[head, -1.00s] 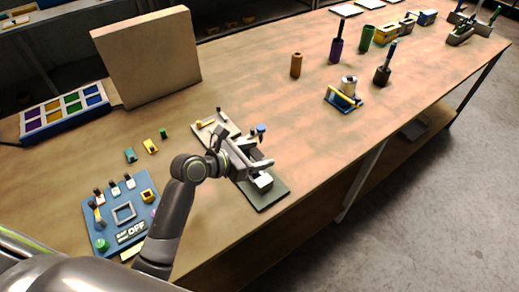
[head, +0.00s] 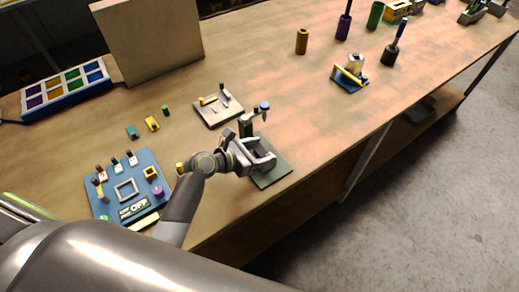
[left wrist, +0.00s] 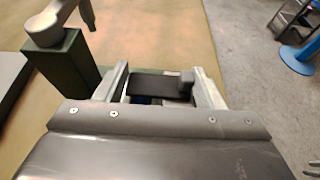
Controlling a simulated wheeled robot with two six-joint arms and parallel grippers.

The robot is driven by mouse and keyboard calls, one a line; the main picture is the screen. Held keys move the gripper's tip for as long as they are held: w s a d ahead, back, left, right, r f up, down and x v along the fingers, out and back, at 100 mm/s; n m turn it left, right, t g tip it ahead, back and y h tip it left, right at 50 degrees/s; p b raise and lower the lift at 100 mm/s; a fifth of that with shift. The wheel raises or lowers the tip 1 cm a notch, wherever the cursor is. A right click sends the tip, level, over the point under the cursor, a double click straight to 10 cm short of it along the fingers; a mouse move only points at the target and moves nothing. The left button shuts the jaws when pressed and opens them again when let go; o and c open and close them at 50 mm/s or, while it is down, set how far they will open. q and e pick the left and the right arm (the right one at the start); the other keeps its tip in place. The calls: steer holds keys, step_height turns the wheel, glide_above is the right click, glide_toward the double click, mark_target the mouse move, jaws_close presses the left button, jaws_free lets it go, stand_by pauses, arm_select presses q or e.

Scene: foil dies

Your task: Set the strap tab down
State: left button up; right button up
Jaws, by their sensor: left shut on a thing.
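My left gripper (head: 264,160) is over the dark green base plate (head: 274,177) of a small press near the table's front edge. It is shut on a dark grey piece (left wrist: 160,86), which I take to be the strap tab. In the left wrist view the piece spans between the two fingers and has a small raised block at its right end. In the head view the fingers mostly hide it. I cannot tell whether it touches the base plate. The press's dark post (left wrist: 65,62) stands just beside the fingers. My right gripper is not in view.
A pale plate with a yellow piece (head: 218,108) lies behind the press. A blue panel (head: 128,188) with small parts lies to the left. A tall tan board (head: 150,40) stands at the back. Right of the press, the table is clear up to a blue stand (head: 349,78).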

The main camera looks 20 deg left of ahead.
arm_select(q)
steer(key=o, duration=0.9)
steer(key=shift+o, duration=0.2)
steer(key=v, duration=1.2)
steer(key=shift+b, duration=0.3)
